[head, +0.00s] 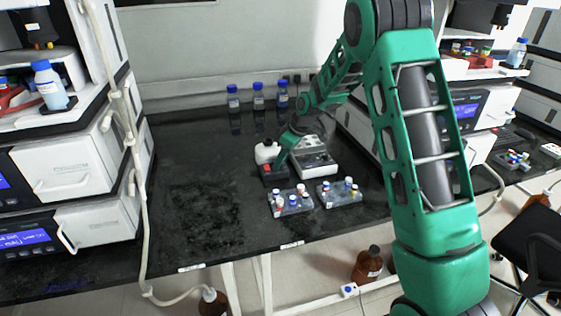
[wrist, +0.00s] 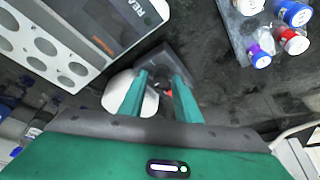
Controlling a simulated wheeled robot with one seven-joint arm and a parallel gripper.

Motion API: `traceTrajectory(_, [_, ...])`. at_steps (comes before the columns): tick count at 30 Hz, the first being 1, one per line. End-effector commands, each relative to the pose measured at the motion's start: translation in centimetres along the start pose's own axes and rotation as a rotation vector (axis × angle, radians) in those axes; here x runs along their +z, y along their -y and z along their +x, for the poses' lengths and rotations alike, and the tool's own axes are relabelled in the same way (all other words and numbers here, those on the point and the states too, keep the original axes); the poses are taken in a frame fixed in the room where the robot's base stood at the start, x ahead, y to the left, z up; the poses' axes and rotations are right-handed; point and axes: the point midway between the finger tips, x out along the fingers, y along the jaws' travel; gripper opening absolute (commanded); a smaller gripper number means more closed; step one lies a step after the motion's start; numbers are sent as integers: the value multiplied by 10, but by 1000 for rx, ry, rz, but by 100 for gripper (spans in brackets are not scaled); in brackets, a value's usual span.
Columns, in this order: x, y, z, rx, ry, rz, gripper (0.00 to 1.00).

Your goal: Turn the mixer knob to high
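The mixer (head: 272,175) is a small dark unit with a white rounded top (head: 266,152) and a red spot on its front. It stands on the black bench, left of a white instrument. In the wrist view its dark grey body (wrist: 172,62) lies beyond my fingertips, with the white top (wrist: 118,92) at left and a bit of red between the fingers. My gripper (wrist: 159,76) is open, its two teal fingers apart with nothing clearly held. In the head view my gripper (head: 283,157) is right beside the mixer. I cannot make out the knob or its setting.
A white instrument (head: 312,160) stands close right of the mixer. Two racks (head: 292,203) (head: 340,192) with capped vials sit in front. Several blue-capped bottles (head: 258,97) stand at the back. The bench left of the mixer is clear.

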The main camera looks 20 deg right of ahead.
Motion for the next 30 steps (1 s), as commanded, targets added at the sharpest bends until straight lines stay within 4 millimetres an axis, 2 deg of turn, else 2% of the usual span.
traceTrajectory(1, [0, 0, 0, 0, 0, 0, 16])
traceTrajectory(3, [0, 0, 0, 0, 0, 0, 0])
traceTrajectory(17, [0, 0, -1, 30, -1, 67, 0])
traceTrajectory(30, [-2, 3, -1, 167, -2, 396, 0])
